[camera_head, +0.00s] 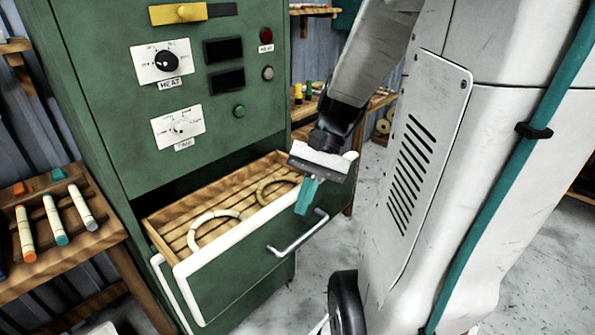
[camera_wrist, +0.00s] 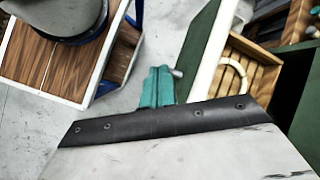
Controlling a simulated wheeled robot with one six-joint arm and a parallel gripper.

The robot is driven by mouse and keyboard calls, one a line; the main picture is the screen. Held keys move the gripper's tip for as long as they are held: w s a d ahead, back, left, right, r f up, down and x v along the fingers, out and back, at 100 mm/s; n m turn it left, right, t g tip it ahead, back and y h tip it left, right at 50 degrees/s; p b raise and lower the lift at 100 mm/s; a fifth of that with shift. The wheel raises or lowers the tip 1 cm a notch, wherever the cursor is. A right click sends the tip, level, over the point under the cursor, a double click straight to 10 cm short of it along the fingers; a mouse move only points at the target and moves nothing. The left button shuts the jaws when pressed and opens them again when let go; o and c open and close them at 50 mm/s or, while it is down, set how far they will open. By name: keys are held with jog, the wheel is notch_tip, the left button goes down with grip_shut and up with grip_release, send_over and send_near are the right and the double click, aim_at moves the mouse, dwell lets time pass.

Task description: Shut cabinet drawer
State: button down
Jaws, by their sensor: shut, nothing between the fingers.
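The green cabinet (camera_head: 105,100) has its lower drawer (camera_head: 245,262) pulled out. The drawer has a slatted wooden inside, a pale rim and a silver bar handle (camera_head: 300,235) on its green front. A pale ring (camera_head: 213,222) and a tan ring (camera_head: 272,182) lie in it. My gripper (camera_head: 306,197) is shut and empty, with teal fingers pointing down, by the right part of the drawer front, above the handle. In the wrist view my gripper's fingers (camera_wrist: 158,88) are together, with the drawer (camera_wrist: 205,70) to their right. I cannot tell whether they touch the drawer front.
A wooden side table (camera_head: 70,238) with several coloured-end rods stands left of the cabinet. Knobs, a yellow switch and lights are on the cabinet face above the drawer. In the wrist view, a wood-topped stand (camera_wrist: 60,60) is at upper left. Grey floor shows in front of the drawer.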

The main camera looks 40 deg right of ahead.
jog(key=w+d+f+m+t+y, duration=0.1)
jog(key=d+f+m+t+y, duration=0.35)
jog(key=d+m, duration=0.4)
jog(key=m+t+h, duration=1.1)
jog(key=m+t, duration=0.3)
jog(key=m, duration=0.3)
send_near(351, 186)
jog(key=w, duration=0.7)
jog(key=shift+f, duration=0.2)
jog(key=shift+s, duration=0.1)
